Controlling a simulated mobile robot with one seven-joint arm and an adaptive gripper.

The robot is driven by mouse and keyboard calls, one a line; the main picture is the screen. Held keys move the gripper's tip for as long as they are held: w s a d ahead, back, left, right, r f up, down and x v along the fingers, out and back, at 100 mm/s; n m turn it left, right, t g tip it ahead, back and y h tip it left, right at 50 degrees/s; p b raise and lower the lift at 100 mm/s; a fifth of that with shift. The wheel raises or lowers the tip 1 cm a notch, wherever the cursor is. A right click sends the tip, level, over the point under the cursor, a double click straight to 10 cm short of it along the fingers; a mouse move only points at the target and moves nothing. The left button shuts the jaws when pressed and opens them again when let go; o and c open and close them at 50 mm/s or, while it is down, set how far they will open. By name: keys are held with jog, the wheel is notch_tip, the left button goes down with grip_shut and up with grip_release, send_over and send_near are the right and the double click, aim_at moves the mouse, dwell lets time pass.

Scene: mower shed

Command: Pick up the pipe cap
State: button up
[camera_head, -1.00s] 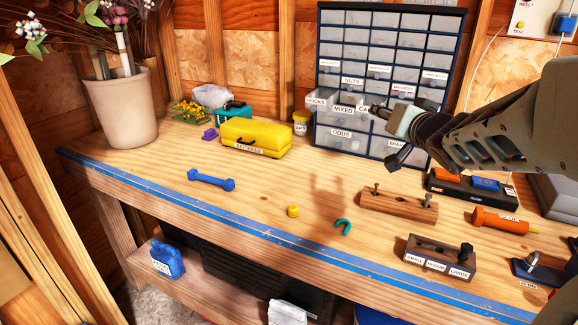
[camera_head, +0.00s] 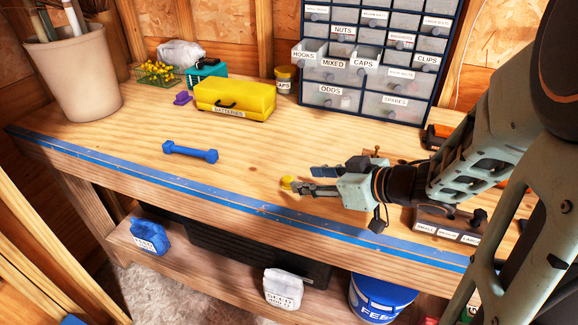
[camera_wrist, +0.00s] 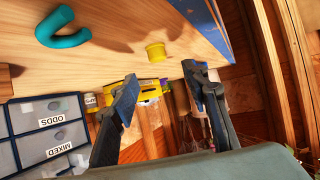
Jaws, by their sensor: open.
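The pipe cap, as I take it, is a small yellow cylinder (camera_head: 287,183) standing on the wooden workbench, just left of my gripper's fingertips in the head view. My gripper (camera_head: 304,180) is open and empty, low over the bench, pointing left. In the wrist view the yellow cap (camera_wrist: 155,51) lies just beyond the tips of my gripper (camera_wrist: 161,76), roughly between the two fingers. It does not look enclosed by them. I cannot tell whether a finger touches it.
A teal U-shaped piece (camera_wrist: 62,28) lies nearby. A blue dumbbell-shaped bar (camera_head: 190,152) and yellow batteries case (camera_head: 235,99) lie to the left. A drawer cabinet (camera_head: 375,60) with some drawers pulled out stands behind. Bench front edge (camera_head: 240,212) is close.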

aim_at(291, 180)
jog(key=shift+x, duration=1)
jog(key=b+x, duration=0.1)
jog(key=x, duration=0.3)
jog(key=shift+d+f+b, duration=0.15)
jog(key=shift+f+b, duration=0.25)
jog(key=shift+f, duration=0.05)
jog(key=shift+w+a+f, duration=0.15)
jog(key=shift+w+a, duration=0.25)
jog(key=shift+c, duration=0.6)
jog(key=c, duration=0.7)
